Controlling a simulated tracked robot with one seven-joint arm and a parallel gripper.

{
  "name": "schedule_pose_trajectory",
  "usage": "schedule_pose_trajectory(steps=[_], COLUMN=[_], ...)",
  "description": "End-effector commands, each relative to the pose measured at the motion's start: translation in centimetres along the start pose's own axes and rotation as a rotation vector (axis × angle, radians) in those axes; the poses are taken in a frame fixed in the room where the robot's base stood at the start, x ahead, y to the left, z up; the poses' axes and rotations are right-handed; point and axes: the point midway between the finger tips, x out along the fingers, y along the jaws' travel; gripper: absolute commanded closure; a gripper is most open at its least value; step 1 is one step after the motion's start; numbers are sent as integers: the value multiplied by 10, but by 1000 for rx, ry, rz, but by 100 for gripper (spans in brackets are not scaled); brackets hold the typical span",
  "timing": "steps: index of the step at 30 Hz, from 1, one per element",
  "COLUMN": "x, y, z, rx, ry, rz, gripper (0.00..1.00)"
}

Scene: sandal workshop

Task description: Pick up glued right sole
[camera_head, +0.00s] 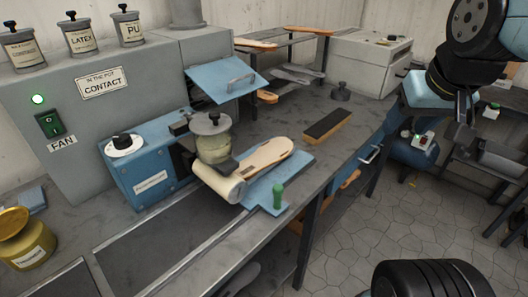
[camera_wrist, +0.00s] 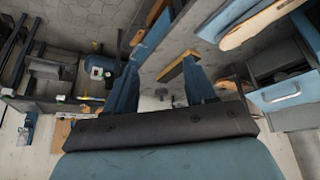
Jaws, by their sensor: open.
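A pale sole (camera_head: 265,156) with a small dark mark lies on a blue plate (camera_head: 264,193) in front of the glue machine's roller (camera_head: 222,184). I take it for the glued right sole, but glue and side cannot be made out. My gripper (camera_head: 463,108) hangs at the upper right in the head view, well to the right of the bench and apart from the sole. A wooden sole-like piece (camera_wrist: 262,24) shows at the wrist view's top right.
A glue pot (camera_head: 213,138) stands above the roller, and a green knob (camera_head: 278,194) at the plate's front edge. A dark-topped block (camera_head: 327,124) lies farther back. Several soles sit on a rack (camera_head: 285,38). Floor (camera_head: 400,220) right of the bench is open.

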Motion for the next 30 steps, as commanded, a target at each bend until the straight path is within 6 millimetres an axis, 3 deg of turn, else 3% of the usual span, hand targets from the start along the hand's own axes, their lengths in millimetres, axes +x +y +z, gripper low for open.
schedule_pose_trajectory(steps=[5, 12, 21, 30], x=[7, 28, 64, 104], y=[-21, -67, -138, -217], z=[-17, -54, -88, -105], rx=[-194, -688, -1316, -1885], ry=[-58, -170, -233, -167], rz=[-36, -171, -438, -789], gripper=[28, 6, 6, 6])
